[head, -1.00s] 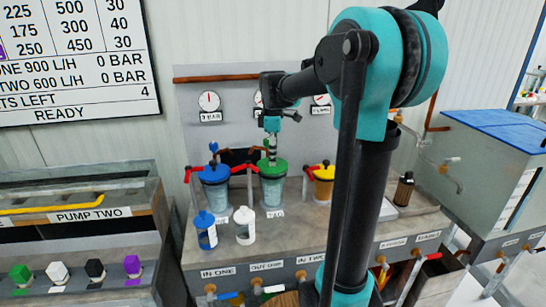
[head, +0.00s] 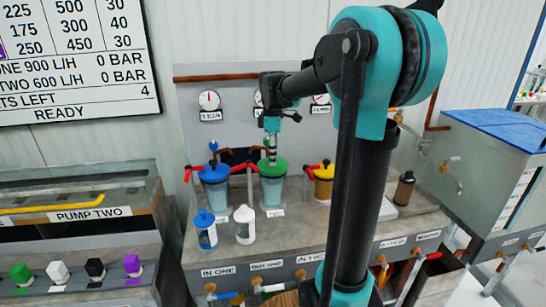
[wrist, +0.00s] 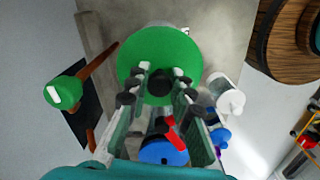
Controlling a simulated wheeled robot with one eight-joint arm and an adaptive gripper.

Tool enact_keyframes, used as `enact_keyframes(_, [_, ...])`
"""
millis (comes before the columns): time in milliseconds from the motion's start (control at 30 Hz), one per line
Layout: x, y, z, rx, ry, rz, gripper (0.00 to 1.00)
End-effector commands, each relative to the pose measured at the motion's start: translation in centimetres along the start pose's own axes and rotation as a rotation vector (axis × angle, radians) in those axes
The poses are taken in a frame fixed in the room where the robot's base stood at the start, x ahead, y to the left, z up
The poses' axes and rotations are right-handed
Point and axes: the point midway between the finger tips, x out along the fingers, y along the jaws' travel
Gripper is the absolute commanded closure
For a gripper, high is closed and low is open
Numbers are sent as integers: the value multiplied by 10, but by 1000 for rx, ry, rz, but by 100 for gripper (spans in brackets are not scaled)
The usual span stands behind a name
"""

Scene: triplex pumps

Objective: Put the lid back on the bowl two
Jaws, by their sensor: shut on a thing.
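A green lid (head: 272,168) sits at the mouth of the middle clear bowl (head: 272,190) on the pump bench. It looks level and lined up with the bowl. I cannot tell whether it is fully seated or has a thin gap beneath. My gripper (head: 271,150) reaches down over it from above. In the wrist view the green lid (wrist: 160,62) is a wide disc, and my gripper (wrist: 160,90) has its fingers either side of the lid's dark central knob, shut on it. The bowl is hidden below the lid in the wrist view.
A blue-lidded bowl (head: 215,173) stands to the left and a yellow-lidded bowl (head: 322,172) to the right, close by, with red-handled valves around them. A blue-capped bottle (head: 205,231) and a white bottle (head: 244,226) stand in front. Gauges hang on the panel behind.

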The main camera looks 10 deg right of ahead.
Motion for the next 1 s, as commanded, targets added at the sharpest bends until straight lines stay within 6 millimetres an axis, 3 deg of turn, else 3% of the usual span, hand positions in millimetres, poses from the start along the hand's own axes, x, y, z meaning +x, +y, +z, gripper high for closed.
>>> enact_keyframes(300, [0,0,0,0,0,0,100])
enact_keyframes(333, [0,0,0,0,0,0,77])
enact_keyframes(500, [0,0,0,0,0,0,56])
enact_keyframes(733, [0,0,0,0,0,0,54])
enact_keyframes(900, [0,0,0,0,0,0,33])
enact_keyframes(1000, [0,0,0,0,0,0,33])
